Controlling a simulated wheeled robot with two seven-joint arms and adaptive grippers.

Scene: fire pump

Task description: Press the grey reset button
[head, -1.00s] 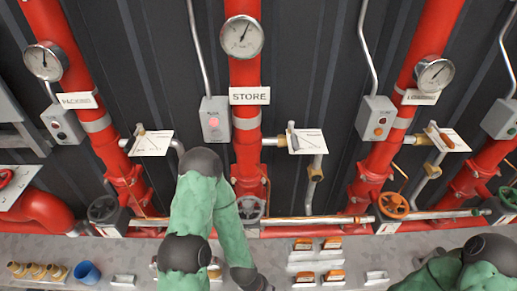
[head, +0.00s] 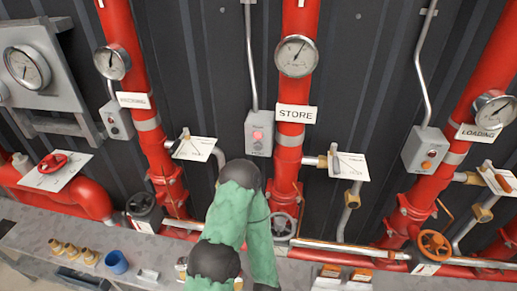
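A grey control box (head: 259,133) hangs on the wall left of the STORE pipe. It has a lit pink-red lamp or button on its face and a smaller, paler spot below it; the small lettering is unreadable. Similar boxes sit by the left pipe (head: 117,120) and by the LOADING pipe (head: 425,150). I cannot tell for certain which part is the grey reset button. My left arm, green with black joints, is bent up below the STORE box, apart from it in the picture. Its hand end runs off the bottom edge, so no fingers show. My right gripper is out of view.
Red vertical pipes carry gauges (head: 296,56) and handwheels (head: 434,245). Tags and side valves stick out between them. The wall around the STORE box is clear.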

